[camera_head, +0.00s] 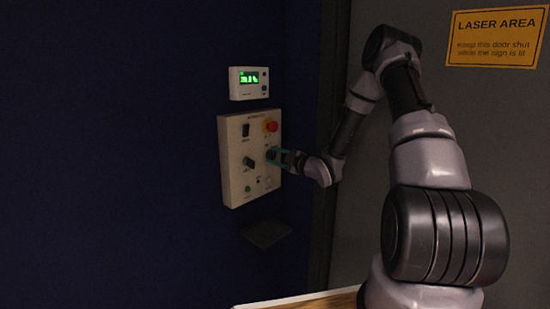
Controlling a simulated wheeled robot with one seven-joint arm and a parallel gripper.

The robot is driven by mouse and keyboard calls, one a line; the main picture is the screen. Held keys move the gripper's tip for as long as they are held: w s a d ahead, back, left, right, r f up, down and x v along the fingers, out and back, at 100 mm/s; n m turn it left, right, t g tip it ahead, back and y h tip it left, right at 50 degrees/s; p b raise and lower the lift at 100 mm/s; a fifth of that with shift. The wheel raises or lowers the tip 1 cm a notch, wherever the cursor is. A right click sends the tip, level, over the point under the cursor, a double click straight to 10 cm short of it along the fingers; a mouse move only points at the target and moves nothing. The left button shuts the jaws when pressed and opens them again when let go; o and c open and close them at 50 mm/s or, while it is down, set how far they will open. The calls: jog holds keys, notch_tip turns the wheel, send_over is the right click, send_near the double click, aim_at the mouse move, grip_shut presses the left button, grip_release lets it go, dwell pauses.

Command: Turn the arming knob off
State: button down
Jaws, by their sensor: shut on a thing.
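A cream control panel (234,187) is fixed to the dark blue wall. My gripper (273,155) reaches in from the right and is shut on a dark knob at the panel's right side, under the red button. My fingers partly hide that knob. Its pointer angle and the panel's labels are too small to read, so I cannot tell which knob is the arming knob.
A white display box (248,83) with a lit green screen is above the panel. A small dark ledge (266,234) juts out below it. A yellow laser sign (495,36) hangs on the grey surface at right. A wooden edge (300,300) shows at the bottom.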

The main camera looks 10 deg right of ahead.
dwell(0.4)
jog(key=shift+c, duration=1.9)
grip_release()
jog(key=shift+s+d, duration=0.1)
jog(key=v, duration=1)
jog(key=shift+s+d, duration=0.15)
jog(key=shift+s, duration=0.1)
